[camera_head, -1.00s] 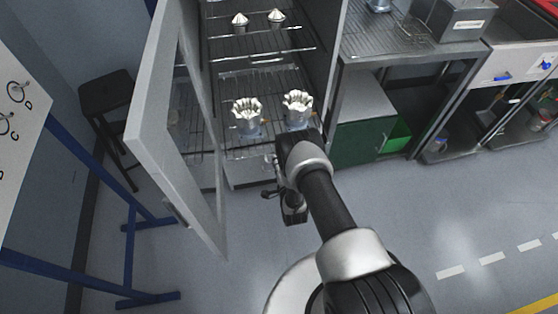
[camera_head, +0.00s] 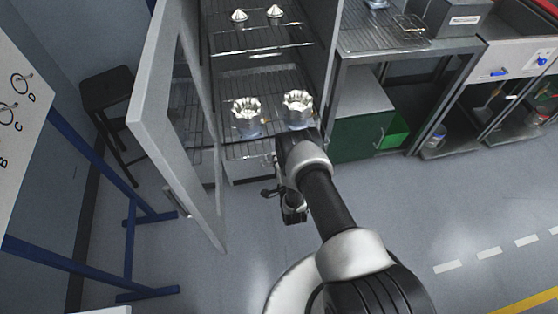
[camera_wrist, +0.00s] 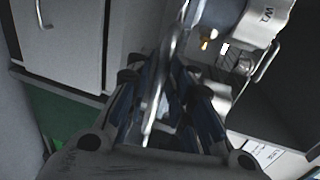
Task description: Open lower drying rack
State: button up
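The lower drying rack (camera_head: 232,152) is a wire shelf low in the grey cabinet. It carries two silvery crown-shaped housings, the left one (camera_head: 247,115) and the right one (camera_head: 298,108), both upright. My gripper (camera_head: 279,170) is at the rack's front right; its fingertips are mostly hidden by my arm in the head view. In the wrist view, my gripper's dark fingers with bluish pads (camera_wrist: 163,108) are closed around a shiny metal bar (camera_wrist: 161,88), which appears to be the rack's front part.
The upper rack (camera_head: 262,36) holds two small cone-shaped parts. The cabinet door (camera_head: 174,120) stands open on the left. A black stool (camera_head: 106,88) and blue frame (camera_head: 128,235) are at left. A metal table (camera_head: 378,38) and green cabinet (camera_head: 352,143) stand at right.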

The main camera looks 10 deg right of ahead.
jog(key=shift+o, duration=0.6)
jog(key=shift+s, duration=0.15)
jog(key=v, duration=1.1)
jog(key=shift+s, duration=0.4)
